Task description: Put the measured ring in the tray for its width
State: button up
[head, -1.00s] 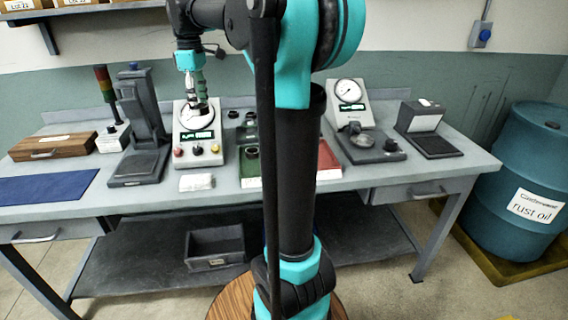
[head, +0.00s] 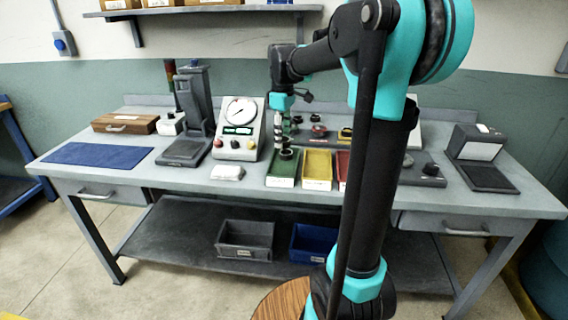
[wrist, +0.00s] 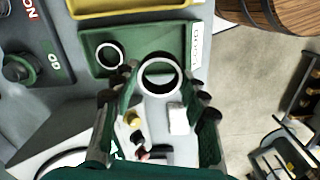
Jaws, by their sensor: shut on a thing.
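My gripper (wrist: 160,88) is shut on a ring (wrist: 160,75) with a pale rim, seen in the wrist view. The ring is over the near part of the green tray (wrist: 178,42), which bears a white label with lettering too blurred to read surely. Another dark ring (wrist: 110,55) lies inside this tray. In the head view my gripper (head: 284,145) points down over the green tray (head: 281,183). The yellow tray (head: 317,172) and the red tray (head: 342,172) stand to its right. My arm partly hides the red tray.
The dial gauge box (head: 238,130) stands left of the trays, with a white block (head: 227,173) in front. A dark stand (head: 197,110), blue mat (head: 98,155) and wooden box (head: 124,123) are farther left. Dark fixtures with rings (head: 318,132) stand behind the trays.

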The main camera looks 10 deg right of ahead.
aim_at(283, 171)
notch_tip(283, 171, down, 10)
jog(key=shift+f, duration=0.1)
dwell(0.4)
jog(key=o, duration=1)
jog(key=shift+f, duration=0.1)
jog(key=shift+o, duration=0.2)
notch_tip(283, 171, up, 12)
jog(key=shift+s, duration=0.1)
